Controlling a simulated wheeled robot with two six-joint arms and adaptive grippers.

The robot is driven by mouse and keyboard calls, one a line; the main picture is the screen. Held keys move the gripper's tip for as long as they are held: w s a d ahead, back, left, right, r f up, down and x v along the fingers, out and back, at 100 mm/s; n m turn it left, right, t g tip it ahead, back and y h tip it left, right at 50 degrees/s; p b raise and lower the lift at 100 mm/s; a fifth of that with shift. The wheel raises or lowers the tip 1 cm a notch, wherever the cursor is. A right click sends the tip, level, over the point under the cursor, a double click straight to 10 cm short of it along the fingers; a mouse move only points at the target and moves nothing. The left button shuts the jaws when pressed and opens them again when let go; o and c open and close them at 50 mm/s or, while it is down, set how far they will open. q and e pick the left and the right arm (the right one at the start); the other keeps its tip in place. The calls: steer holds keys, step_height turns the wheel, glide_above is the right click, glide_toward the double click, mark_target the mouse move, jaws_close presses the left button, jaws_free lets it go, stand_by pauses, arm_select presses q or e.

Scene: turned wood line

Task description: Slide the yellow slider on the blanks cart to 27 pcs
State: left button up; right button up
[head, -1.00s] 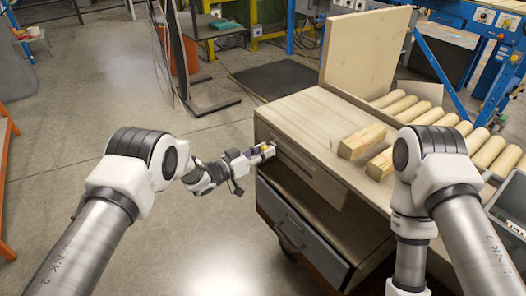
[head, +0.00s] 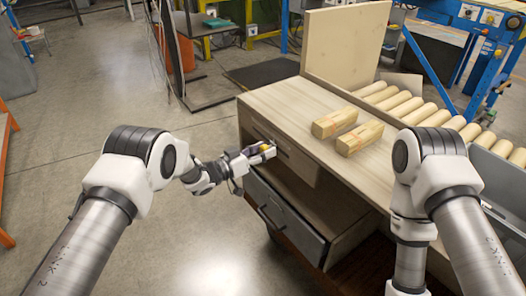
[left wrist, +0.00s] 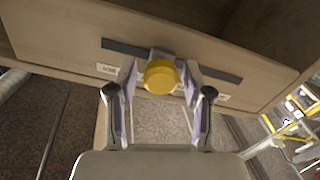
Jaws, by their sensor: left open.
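The blanks cart (head: 290,97) is a pale wooden cart to the right of my left arm. The yellow slider (left wrist: 160,76) is a round knob on a dark slot (left wrist: 215,71) in the cart's front face. It shows small in the head view (head: 264,148). My left gripper (left wrist: 160,88) is open, with its two fingers on either side of the knob. I cannot tell whether they touch it. Small pale labels (left wrist: 107,69) sit below the slot, too small to read. My right gripper is out of view.
Two square wooden blanks (head: 334,122) lie on the cart top. A tall board (head: 345,45) stands at its back edge. Several round wooden rollers (head: 410,108) lie behind. A grey drawer (head: 284,222) hangs below.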

arm_select(q)
steer(key=v, duration=1.2)
steer(key=shift+f, duration=0.1)
